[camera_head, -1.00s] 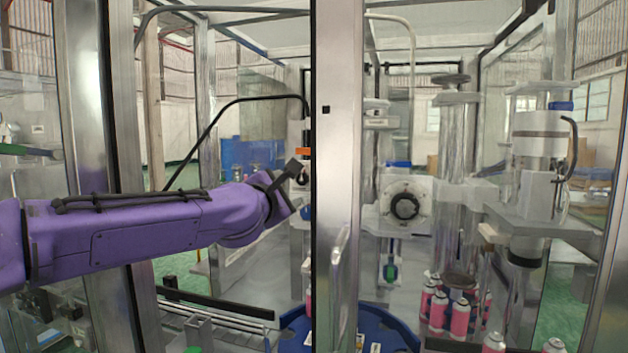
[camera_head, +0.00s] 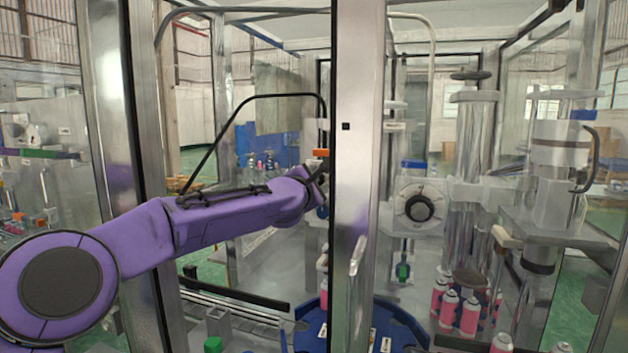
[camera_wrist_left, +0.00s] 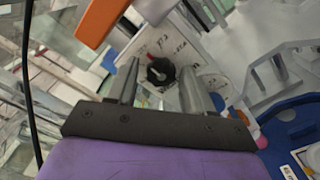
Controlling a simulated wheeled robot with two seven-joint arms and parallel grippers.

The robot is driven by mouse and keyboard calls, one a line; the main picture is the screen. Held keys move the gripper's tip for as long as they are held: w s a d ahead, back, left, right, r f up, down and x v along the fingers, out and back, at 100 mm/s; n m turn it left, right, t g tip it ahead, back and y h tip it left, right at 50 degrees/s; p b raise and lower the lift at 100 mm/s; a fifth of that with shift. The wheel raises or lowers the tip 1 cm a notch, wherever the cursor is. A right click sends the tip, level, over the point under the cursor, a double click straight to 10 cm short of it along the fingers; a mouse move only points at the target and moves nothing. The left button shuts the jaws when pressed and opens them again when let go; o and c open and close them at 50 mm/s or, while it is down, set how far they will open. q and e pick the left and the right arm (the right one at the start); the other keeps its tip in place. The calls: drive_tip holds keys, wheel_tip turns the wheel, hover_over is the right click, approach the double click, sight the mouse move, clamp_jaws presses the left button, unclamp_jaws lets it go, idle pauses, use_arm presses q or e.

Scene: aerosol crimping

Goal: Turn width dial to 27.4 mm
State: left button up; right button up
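In the left wrist view the width dial is a small black knob (camera_wrist_left: 160,71) with a red pointer mark on its upper left. It sits on a white plate (camera_wrist_left: 180,45) with small printed numbers, too blurred to read surely. My left gripper (camera_wrist_left: 160,67) is open, its two metal fingers apart on either side of the knob in the picture, with no clear contact. In the head view my left gripper (camera_head: 321,178) is partly hidden at the steel post, and the dial cannot be made out there. My right gripper is not in view.
An orange block (camera_wrist_left: 100,20) lies close by the left finger. A steel post (camera_head: 357,120) stands right of my arm. Beyond it are a black round handwheel (camera_head: 419,208), a blue turntable (camera_head: 400,318) and several pink cans (camera_head: 470,315).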

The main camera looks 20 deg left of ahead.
use_arm(q)
drive_tip(key=shift+d, duration=0.1)
drive_tip(key=c, duration=0.7)
drive_tip(key=shift+w, duration=0.1)
drive_tip(key=shift+c, duration=0.2)
drive_tip(key=shift+m, duration=0.3)
drive_tip(key=m+p, duration=0.1)
drive_tip(key=m, duration=0.2)
drive_tip(key=shift+p, duration=0.3)
drive_tip(key=m+p, duration=0.1)
drive_tip(key=m, duration=0.4)
drive_tip(key=m+p, duration=0.1)
drive_tip(key=m, duration=0.3)
drive_tip(key=shift+r+m, duration=0.1)
drive_tip(key=shift+m, duration=0.2)
drive_tip(key=m, duration=0.4)
drive_tip(key=shift+m+p, duration=0.3)
